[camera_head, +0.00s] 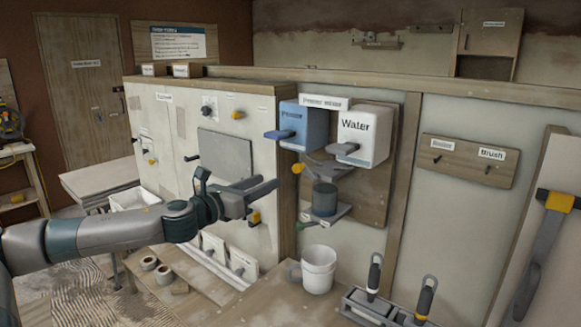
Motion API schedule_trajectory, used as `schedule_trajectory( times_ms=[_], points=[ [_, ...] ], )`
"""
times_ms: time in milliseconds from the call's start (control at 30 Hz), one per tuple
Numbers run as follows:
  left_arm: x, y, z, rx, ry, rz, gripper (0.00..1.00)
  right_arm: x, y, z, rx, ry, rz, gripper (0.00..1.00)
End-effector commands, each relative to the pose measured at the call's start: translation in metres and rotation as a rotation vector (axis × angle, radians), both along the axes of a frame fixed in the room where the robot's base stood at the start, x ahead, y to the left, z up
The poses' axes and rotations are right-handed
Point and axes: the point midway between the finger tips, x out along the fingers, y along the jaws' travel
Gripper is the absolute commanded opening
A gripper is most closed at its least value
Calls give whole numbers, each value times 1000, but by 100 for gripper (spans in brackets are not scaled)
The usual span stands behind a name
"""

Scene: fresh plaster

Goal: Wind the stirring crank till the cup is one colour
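The primer mixer is on a wooden backboard (378,190), with a blue Primer box (298,128) and a white Water box (361,141). Below them a dark grey-blue cup (325,199) stands upright on a small bracket. Its contents are too small to judge for streaks. A yellow knob (297,169), perhaps the crank handle, sits just above and left of the cup. My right gripper is out of view.
A white mug (319,268) stands on the wooden bench (262,300) below the mixer. A tool holder (370,308) with upright handles is to its right. A panel corner post (287,175) stands just behind my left gripper. Rolls (163,274) lie at lower left.

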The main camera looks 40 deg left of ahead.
Motion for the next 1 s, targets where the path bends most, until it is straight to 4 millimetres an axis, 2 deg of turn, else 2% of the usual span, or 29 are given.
schedule_trajectory(
  times_ms=[33, 367, 1000],
  points=[
    [3, 1, 6, -4, -4, 1, 40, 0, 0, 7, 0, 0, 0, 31],
    [25, -5, 6, -3, -4, -5, 40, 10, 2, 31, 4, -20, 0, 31],
    [101, -10, 4, -2, -2, -3, 40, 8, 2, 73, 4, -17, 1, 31]
  ],
)
